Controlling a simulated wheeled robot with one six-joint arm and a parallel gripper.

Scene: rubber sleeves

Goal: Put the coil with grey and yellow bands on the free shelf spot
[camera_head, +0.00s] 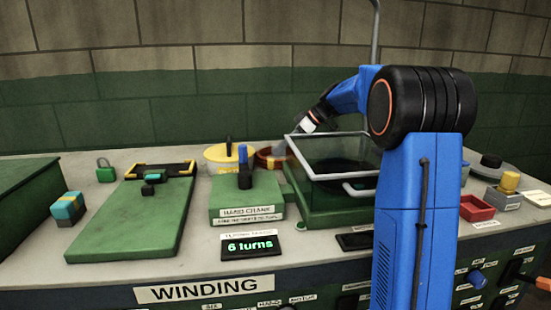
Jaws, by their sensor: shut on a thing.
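My gripper (306,123) is at the end of my blue arm, small and partly hidden, just above the top left corner of the clear guard. It is shut on a small pale piece, too small to identify; I cannot tell whether it touches the guard frame. A small block-like piece with teal, yellow and dark bands (68,208) stands on the left of the bench. I cannot make out a coil with grey and yellow bands for certain. No shelf can be clearly recognised; my arm hides part of the right side.
A clear guard with a grey frame (322,178) stands tilted right of the hand crank box (246,198). A green board (132,220), a yellow round dish (222,157) and a red tray (477,208) stand on the bench. A display (250,246) reads "6 turns". The bench's front left is clear.

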